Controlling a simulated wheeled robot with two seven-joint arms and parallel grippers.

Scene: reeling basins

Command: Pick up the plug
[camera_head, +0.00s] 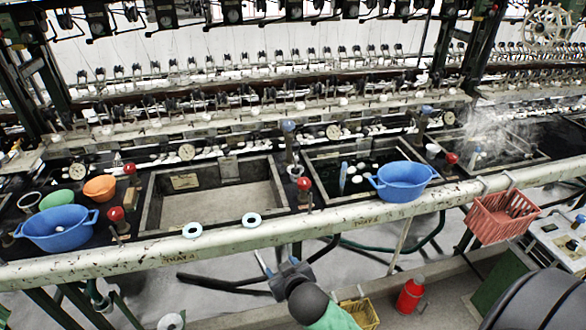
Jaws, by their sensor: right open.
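I cannot make out for certain which thing is the plug. Two small white ring-shaped pieces with dark middles lie on the pale front rail (350,214): a left ring (192,230) and a right ring (251,220). My right gripper (279,257) comes up from the bottom, in front of and below the rail, near the right ring. Its fingers are apart, with nothing seen between them, and it is clear of both rings. My left gripper is not in view.
A blue tub (56,229) stands at the left, with green (57,199) and orange (100,188) bowls behind it. Another blue tub (404,183) and a red basket (500,216) are at the right. An open basin (212,193) lies behind the rail. A red canister (410,296) stands on the floor.

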